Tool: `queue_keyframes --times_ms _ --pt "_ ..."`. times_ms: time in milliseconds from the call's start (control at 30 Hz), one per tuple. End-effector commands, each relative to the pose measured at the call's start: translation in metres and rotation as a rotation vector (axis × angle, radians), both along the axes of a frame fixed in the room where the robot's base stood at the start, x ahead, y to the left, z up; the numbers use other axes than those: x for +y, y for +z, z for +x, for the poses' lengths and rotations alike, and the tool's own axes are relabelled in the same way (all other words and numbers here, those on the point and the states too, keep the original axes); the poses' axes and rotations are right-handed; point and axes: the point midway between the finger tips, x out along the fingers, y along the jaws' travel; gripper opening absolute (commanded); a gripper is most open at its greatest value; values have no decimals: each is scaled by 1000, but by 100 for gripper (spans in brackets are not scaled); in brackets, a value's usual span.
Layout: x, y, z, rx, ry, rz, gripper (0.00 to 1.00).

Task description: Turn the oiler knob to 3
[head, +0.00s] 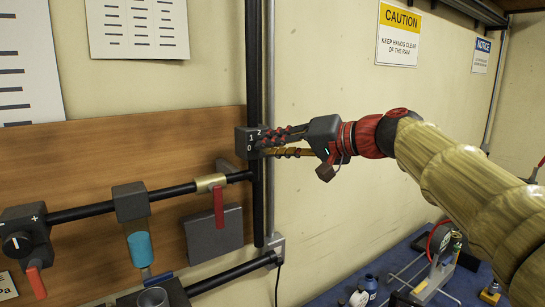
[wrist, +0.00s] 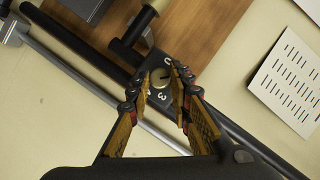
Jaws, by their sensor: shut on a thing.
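My gripper (head: 268,144) reaches in from the right in the head view. In the wrist view my gripper (wrist: 163,82) has one fingertip on each side of the knob, shut on it. The fingers hide the knob in the head view. I cannot tell which digit it points to.
A red-handled valve (head: 218,204) is on the pipe just left of the oiler. A black vertical pipe (head: 255,60) runs behind it. A cup with blue liquid (head: 140,248) and a regulator knob (head: 17,244) are farther left.

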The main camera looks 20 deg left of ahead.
Motion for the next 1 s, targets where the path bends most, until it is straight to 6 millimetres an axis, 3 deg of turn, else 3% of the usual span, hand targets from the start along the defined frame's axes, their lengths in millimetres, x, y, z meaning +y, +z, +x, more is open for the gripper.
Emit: queue_keyframes --times_ms 1000 --pt "-1 -12 1 735 -2 628 0"
